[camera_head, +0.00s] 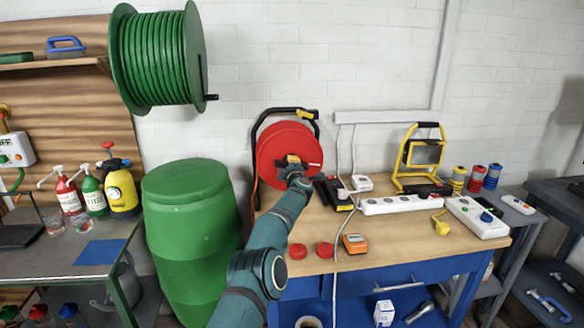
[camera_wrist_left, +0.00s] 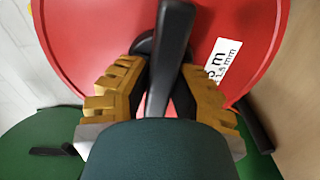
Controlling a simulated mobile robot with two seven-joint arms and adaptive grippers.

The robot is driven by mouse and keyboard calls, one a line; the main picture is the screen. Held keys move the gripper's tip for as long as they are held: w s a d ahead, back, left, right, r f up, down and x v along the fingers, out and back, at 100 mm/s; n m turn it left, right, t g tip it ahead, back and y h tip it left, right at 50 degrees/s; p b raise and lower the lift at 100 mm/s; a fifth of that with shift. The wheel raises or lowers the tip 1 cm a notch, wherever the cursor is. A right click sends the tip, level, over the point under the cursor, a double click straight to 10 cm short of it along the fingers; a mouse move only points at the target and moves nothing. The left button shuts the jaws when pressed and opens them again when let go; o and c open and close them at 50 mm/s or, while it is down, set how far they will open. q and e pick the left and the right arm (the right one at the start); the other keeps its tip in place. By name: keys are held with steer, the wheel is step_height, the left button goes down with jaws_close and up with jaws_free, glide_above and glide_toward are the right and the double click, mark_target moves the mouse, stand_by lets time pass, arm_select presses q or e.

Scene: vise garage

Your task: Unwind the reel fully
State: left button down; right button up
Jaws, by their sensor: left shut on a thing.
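The red reel (camera_head: 303,137) stands in a black frame (camera_head: 257,140) with a yellow-marked top on the back left of the wooden workbench. Its red disc (camera_wrist_left: 80,30), with a white printed label (camera_wrist_left: 222,62), fills much of the left wrist view. My left gripper (camera_head: 291,162) is at the middle of the disc and partly covers it. In the left wrist view its yellow fingers (camera_wrist_left: 158,85) are shut around the black handle (camera_wrist_left: 172,45) of the reel. How much cable is on the reel is hidden. My right gripper is in neither view.
A green hose reel (camera_head: 155,58) hangs on the wall, above a green barrel (camera_head: 190,235) left of the workbench (camera_head: 390,245). Right of the red reel are power strips (camera_head: 400,204) and a yellow work lamp (camera_head: 422,155). Red caps (camera_head: 298,251) and an orange meter (camera_head: 355,243) lie at the front.

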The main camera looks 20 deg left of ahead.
arm_select(q)
steer(key=shift+r, duration=0.2)
steer(key=c, duration=0.8)
jaws_free()
steer(key=shift+w+f, duration=0.1)
steer(key=shift+d, duration=0.1)
steer(key=shift+d, duration=0.7)
steer(key=shift+s+a+v, duration=0.1)
steer(key=shift+a+v, duration=0.1)
steer(key=shift+v, duration=0.95)
steer(key=shift+s+a+v, duration=0.1)
steer(key=shift+a+v, duration=0.05)
steer(key=shift+v, duration=0.95)
steer(key=shift+s+a+v, duration=0.15)
steer(key=shift+a+v, duration=0.05)
steer(key=shift+v, duration=0.95)
